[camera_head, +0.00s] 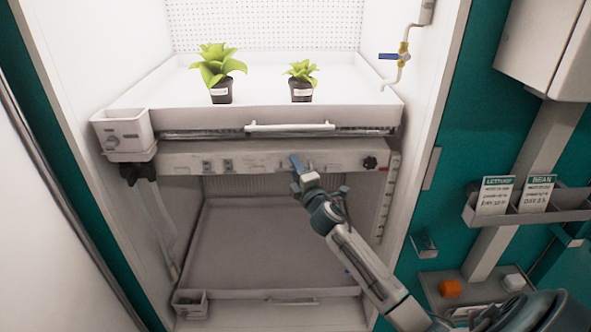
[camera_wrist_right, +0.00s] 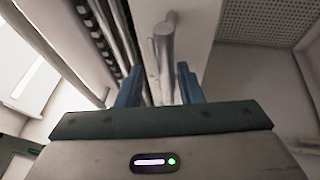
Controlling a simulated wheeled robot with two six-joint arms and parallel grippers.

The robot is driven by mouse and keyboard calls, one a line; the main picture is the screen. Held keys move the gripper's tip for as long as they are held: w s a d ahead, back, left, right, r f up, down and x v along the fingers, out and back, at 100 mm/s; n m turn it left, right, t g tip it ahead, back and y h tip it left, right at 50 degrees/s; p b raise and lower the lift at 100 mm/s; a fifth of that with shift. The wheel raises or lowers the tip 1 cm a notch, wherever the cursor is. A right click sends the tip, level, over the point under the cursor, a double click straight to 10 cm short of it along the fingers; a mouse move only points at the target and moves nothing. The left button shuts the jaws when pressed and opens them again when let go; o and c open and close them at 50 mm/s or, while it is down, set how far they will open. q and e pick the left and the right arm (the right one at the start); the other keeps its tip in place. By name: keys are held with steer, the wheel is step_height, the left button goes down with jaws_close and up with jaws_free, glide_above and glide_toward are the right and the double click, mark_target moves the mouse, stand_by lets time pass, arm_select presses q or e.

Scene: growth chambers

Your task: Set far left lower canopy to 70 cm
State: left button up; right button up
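The lower canopy (camera_head: 230,158) is a pale horizontal bar under the upper tray, with a dark knob (camera_head: 370,162) at its right end. A vertical scale strip (camera_head: 385,205) runs down the right wall beside it; I cannot read its marks. My right gripper (camera_head: 299,170) is at the front of the canopy, right of its middle. In the right wrist view its blue fingers (camera_wrist_right: 158,88) are apart, with a pale bar handle (camera_wrist_right: 164,45) ahead between them; I cannot tell whether they touch it. My left gripper is not in view.
The upper tray (camera_head: 185,122) holds two potted plants and has a white front handle (camera_head: 290,127). The lower tray (camera_head: 265,245) looks empty. A blue-handled valve (camera_head: 390,57) is on the right wall. A label rack (camera_head: 530,205) and a small shelf (camera_head: 480,280) stand outside, right.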

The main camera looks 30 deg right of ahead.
steer(key=shift+s+f, duration=0.1)
steer(key=shift+f, duration=0.1)
steer(key=b+v, duration=0.4)
steer(key=v, duration=0.6)
steer(key=shift+s+r+b, duration=0.2)
steer(key=shift+s+b, duration=0.1)
